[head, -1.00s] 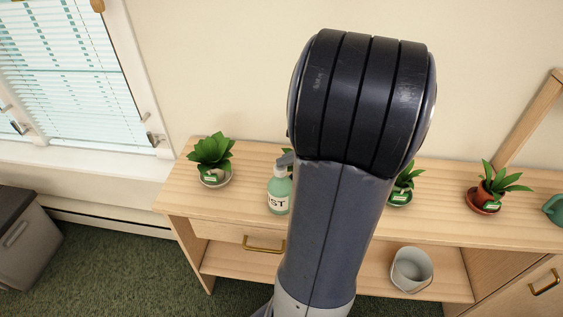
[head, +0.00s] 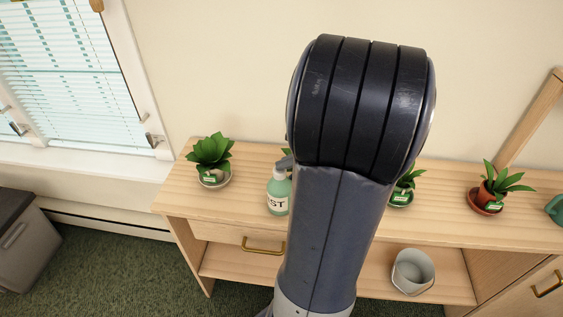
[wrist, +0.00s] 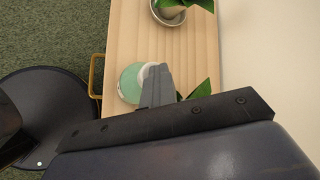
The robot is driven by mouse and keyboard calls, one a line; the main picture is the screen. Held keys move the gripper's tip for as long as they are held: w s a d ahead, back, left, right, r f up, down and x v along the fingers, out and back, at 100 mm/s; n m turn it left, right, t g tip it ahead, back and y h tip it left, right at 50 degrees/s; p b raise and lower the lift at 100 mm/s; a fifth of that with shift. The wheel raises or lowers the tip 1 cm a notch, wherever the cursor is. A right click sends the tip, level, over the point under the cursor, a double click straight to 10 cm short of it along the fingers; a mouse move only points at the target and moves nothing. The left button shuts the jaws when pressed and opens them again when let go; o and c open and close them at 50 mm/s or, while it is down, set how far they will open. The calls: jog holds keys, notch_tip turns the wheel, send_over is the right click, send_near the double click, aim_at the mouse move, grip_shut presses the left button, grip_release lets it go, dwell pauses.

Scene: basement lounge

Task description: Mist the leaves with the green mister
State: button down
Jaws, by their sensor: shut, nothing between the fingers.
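The green mister (head: 278,193), a pale green bottle with a grey head and a white label, stands upright on the wooden sideboard (head: 235,207), partly behind my arm. It also shows from above in the wrist view (wrist: 129,84). My gripper (wrist: 157,72) is shut and empty, its fingers overlapping the mister's top in the wrist view; I cannot tell whether they touch it. A leafy plant (head: 211,152) sits left of the mister. Another plant (head: 403,188) is partly hidden right of my arm, and a third (head: 492,188) stands in a terracotta pot. Leaves (wrist: 199,91) show beside my fingers.
A grey-white bucket (head: 412,271) stands on the lower shelf. A teal item (head: 554,208) is at the right edge. A wooden frame (head: 525,122) leans on the wall. A window (head: 75,75) and a grey bin (head: 22,245) are at left. Carpet is clear in front.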

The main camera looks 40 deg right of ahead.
aim_at(283, 171)
jog(key=shift+s+a+f, duration=0.15)
jog(key=shift+a+f, duration=0.2)
jog(key=shift+f, duration=0.25)
jog(key=r+p, duration=0.2)
jog(key=r, duration=0.1)
jog(key=r+p, duration=0.3)
jog(key=shift+w+d+r, duration=0.1)
jog(key=shift+w+r, duration=0.05)
jog(key=shift+w, duration=0.05)
dwell(0.3)
jog(key=shift+p, duration=0.3)
